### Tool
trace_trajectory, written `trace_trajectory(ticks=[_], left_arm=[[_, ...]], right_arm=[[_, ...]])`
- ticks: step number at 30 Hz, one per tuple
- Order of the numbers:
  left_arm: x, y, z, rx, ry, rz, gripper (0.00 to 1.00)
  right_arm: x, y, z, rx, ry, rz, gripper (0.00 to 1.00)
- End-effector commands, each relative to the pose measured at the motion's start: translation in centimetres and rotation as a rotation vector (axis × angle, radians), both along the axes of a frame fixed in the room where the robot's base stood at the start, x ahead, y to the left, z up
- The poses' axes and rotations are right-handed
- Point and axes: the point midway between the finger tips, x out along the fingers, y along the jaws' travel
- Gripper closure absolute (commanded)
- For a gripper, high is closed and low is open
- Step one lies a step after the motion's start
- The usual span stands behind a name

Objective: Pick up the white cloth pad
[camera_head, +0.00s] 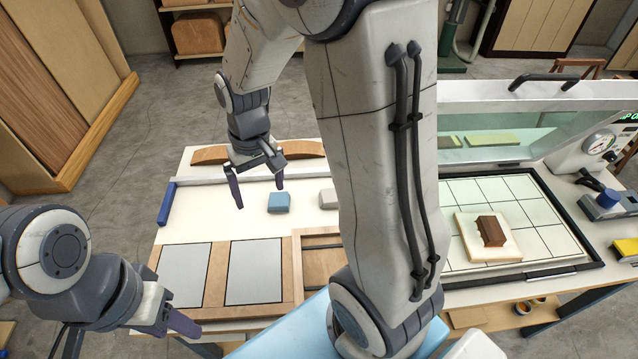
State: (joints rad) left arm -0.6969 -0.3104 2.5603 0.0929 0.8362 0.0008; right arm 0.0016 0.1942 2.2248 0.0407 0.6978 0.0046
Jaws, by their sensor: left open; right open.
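A small whitish pad-like block (327,198), which looks like the white cloth pad, lies on the white worktable. My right arm hides its right part. A light blue block (279,202) lies to its left. My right gripper (260,194) is open and empty, pointing down, above and left of the blue block and further left of the white pad. My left gripper (152,316) is low at the left, at the table's front-left edge, away from the pad. It is open, though only one finger shows clearly, and nothing is seen in it.
Two grey panels in a wooden frame (211,276) lie at the front left. Curved wooden pieces (210,154) lie at the back. At right, a gridded press bed (505,190) holds a brown block (491,231) on a cream board. A blue bar (167,204) edges the table.

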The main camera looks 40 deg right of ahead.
Motion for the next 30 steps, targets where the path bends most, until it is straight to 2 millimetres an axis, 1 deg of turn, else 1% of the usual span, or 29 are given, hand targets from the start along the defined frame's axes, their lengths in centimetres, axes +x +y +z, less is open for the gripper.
trace_trajectory(ticks=[1, 2, 3, 5, 6, 9, 11, 13, 15, 22, 26, 30], left_arm=[[0.0, 0.0, -0.2, 0.000, 0.000, 0.000, 0.51], [0.0, 0.0, -0.2, 0.000, 0.000, 0.000, 0.51], [0.0, 0.0, -0.3, 0.000, 0.000, 0.000, 0.51], [0.0, 0.0, -0.3, 0.000, 0.000, 0.000, 0.51], [0.0, 0.0, -0.3, 0.000, 0.000, 0.000, 0.51], [0.0, 0.0, -0.4, 0.000, 0.000, 0.000, 0.51], [0.0, 0.0, -0.4, 0.000, 0.000, 0.000, 0.51], [0.0, 0.0, -0.4, 0.000, 0.000, 0.000, 0.51], [0.0, 0.0, -0.2, 0.000, 0.000, 0.000, 0.51], [0.0, 0.0, 0.5, 0.000, 0.000, 0.000, 0.51], [0.0, 0.0, 0.7, 0.000, 0.000, 0.000, 0.51], [0.0, 0.0, 1.4, 0.000, 0.000, 0.001, 0.51]], right_arm=[[1.4, -3.8, -1.7, -0.005, 0.012, -0.104, 0.00], [2.0, -5.8, -2.5, -0.008, 0.015, -0.155, 0.00], [2.6, -8.3, -3.5, -0.010, 0.018, -0.218, 0.00], [3.0, -11.8, -5.0, -0.013, 0.023, -0.302, 0.00], [3.1, -13.9, -5.9, -0.014, 0.026, -0.349, 0.00], [2.8, -17.9, -7.7, -0.018, 0.029, -0.439, 0.00], [2.6, -19.4, -8.4, -0.019, 0.031, -0.473, 0.00], [2.4, -20.4, -9.0, -0.019, 0.032, -0.496, 0.00], [2.3, -20.8, -9.9, -0.019, 0.035, -0.505, 0.00], [2.3, -20.8, -13.3, -0.019, 0.035, -0.504, 0.00], [2.4, -20.7, -14.2, -0.019, 0.032, -0.504, 0.00], [2.3, -20.7, -15.2, -0.019, 0.035, -0.503, 0.00]])
